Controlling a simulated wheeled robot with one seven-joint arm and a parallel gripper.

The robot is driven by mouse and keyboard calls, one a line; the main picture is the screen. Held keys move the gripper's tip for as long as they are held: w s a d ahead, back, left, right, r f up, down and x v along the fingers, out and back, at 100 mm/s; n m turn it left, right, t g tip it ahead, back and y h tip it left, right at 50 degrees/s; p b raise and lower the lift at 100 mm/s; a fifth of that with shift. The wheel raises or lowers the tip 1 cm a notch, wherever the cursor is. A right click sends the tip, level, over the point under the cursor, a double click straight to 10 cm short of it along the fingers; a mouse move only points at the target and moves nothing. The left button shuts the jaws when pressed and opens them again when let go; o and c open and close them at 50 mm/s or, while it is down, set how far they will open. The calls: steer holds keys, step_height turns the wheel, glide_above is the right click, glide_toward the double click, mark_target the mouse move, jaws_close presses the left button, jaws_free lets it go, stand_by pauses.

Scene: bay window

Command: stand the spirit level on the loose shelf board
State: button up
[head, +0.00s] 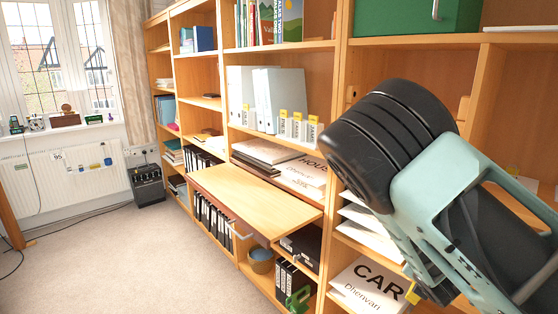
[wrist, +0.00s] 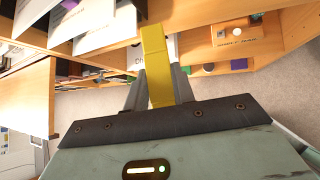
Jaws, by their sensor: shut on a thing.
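The spirit level, a yellow bar (wrist: 154,58), is held between the two grey fingers of my gripper (wrist: 158,88) in the wrist view. It points away from the gripper, and its near end is hidden between the fingers. In the head view a small yellow piece (head: 413,292) shows beside my arm at the lower right, and the fingers are hidden there. The loose shelf board (head: 250,190) juts out from the bookcase at mid height, flat, with its top bare. The level is apart from the board.
Bookcase shelves (head: 215,102) with folders, papers and books line the right side. White files with yellow tops (head: 298,128) stand above the board. A blue pot (head: 261,254) sits on a low shelf. Carpet (head: 130,255) in front is free; a black box (head: 146,185) stands by the radiator.

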mark_target(417, 301)
steer(key=a+f+n+y, duration=0.1)
steer(key=f, duration=0.1)
steer(key=a+f+n+t+y, duration=0.1)
steer(key=n, duration=0.1)
steer(key=shift+w+a+f+y, duration=0.15)
steer(key=shift+f+y, duration=0.15)
steer(key=shift+f, duration=0.1)
steer(key=shift+s+a+f+n+y, duration=0.15)
steer(key=shift+a+n+y, duration=0.1)
steer(key=shift+n+y, duration=0.25)
steer(key=shift+s+a+f+n+y, duration=0.15)
steer(key=shift+a+n+y, duration=0.15)
steer(key=shift+n, duration=0.4)
steer(key=shift+s+r, duration=0.3)
steer(key=shift+s, duration=0.4)
steer(key=shift+s+r, duration=0.35)
steer(key=shift+s, duration=0.35)
steer(key=shift+s+r, duration=0.3)
steer(key=shift+s, duration=0.4)
